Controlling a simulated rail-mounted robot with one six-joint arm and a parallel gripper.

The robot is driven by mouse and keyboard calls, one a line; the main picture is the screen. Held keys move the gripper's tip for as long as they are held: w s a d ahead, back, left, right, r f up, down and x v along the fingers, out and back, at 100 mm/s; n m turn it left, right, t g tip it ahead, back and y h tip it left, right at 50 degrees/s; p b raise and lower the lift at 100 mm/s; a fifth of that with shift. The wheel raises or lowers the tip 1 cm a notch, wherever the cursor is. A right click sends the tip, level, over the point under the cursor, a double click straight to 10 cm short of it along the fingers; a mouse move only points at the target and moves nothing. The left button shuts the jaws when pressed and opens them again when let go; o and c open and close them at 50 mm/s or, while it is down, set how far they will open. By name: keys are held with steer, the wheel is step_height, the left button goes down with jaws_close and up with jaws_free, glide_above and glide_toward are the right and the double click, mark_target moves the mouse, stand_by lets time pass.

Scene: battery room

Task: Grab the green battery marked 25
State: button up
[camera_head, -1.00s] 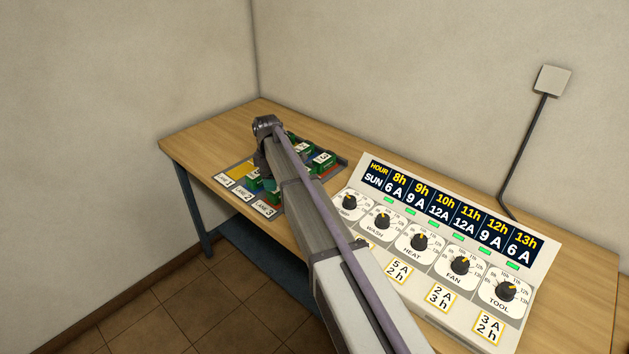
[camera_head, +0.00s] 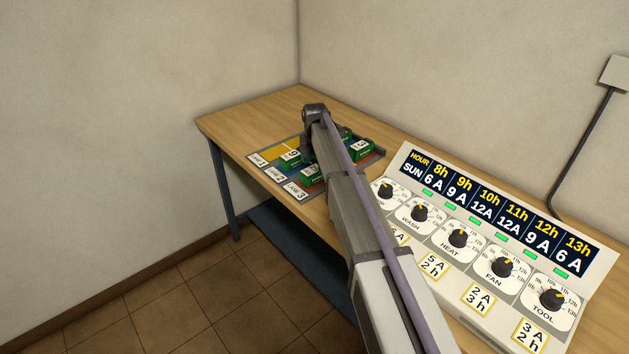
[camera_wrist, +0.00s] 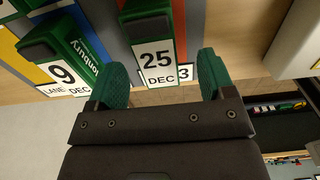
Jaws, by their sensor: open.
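The green battery marked 25 DEC (camera_wrist: 157,58) has a dark top and a white label facing the wrist camera. In the wrist view it stands at the end of a red strip, in front of a lane label ending in 3. My gripper (camera_wrist: 163,80) is open, with one green fingertip to the left of the battery's label and one to the right. I cannot tell how far the fingers reach along its sides.
A green battery marked 9 (camera_wrist: 68,70) stands close to the left finger. More green batteries (camera_head: 362,147) sit on the coloured lane board (camera_head: 275,145). A sloped panel with knobs (camera_head: 480,235) stands right of it on the wooden table (camera_head: 240,115). The table's back left is clear.

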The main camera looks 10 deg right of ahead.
mark_target(314, 168)
steer(key=f+b, duration=0.4)
steer(key=f, duration=0.1)
steer(key=shift+w+a+f, duration=0.1)
steer(key=shift+w+f, duration=0.05)
steer(key=shift+w, duration=0.05)
steer(key=shift+r, duration=0.25)
steer(key=c, duration=1.4)
